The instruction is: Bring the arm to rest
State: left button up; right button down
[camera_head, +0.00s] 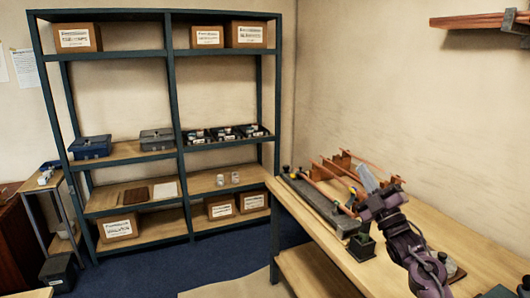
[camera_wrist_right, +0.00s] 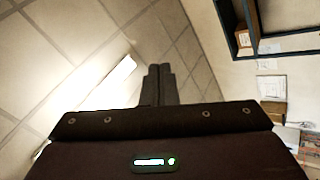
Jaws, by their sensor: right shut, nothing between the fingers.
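My right arm (camera_head: 412,248) comes up from the lower right in the head view, over the workbench. My right gripper (camera_head: 364,173) is at its end, raised with its fingers pointing up and to the left. In the right wrist view the two fingers of the right gripper (camera_wrist_right: 158,70) lie side by side, shut with nothing between them. Behind the gripper, copper pipes (camera_head: 331,168) rest on a fixture on the workbench (camera_head: 465,252). The gripper hides part of this fixture. My left gripper is not in view.
A grey rail (camera_head: 318,205) runs along the bench's left side, with a small dark block (camera_head: 361,246) near the arm. A shelf rack (camera_head: 178,130) with boxes and bins stands at the back wall. Copper pipes (camera_head: 480,20) sit on a wall bracket at upper right. Blue floor lies between.

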jog(key=w+d+f+m+g+h, duration=0.45)
jog(key=d+f+m+h, duration=0.5)
jog(key=m+h, duration=0.4)
jog(key=s+a+f+m+g+y+b, duration=0.15)
jog(key=s+f, duration=0.25)
jog(key=f, duration=1.1)
jog(key=s+a+f+n+g+b, duration=0.1)
jog(key=s+f+g, duration=0.25)
jog(key=f, duration=1.05)
jog(key=s+a+f+m+g+y+b, duration=0.15)
jog(key=s+f, duration=0.35)
jog(key=f, duration=1)
jog(key=s+a+f+g+b, duration=0.3)
jog(key=s+f+g, duration=0.3)
jog(key=s+f, duration=1.65)
jog(key=s+a+f+g+b, duration=0.1)
jog(key=s+f, duration=0.3)
jog(key=s, duration=0.6)
jog(key=s+a+f+g+b, duration=0.1)
jog(key=s+f, duration=0.4)
jog(key=s, duration=0.5)
jog(key=s+a+f+g+b, duration=0.1)
jog(key=s+f, duration=0.4)
jog(key=s, duration=0.6)
jog(key=shift+a+g, duration=0.8)
jog(key=shift+g, duration=0.3)
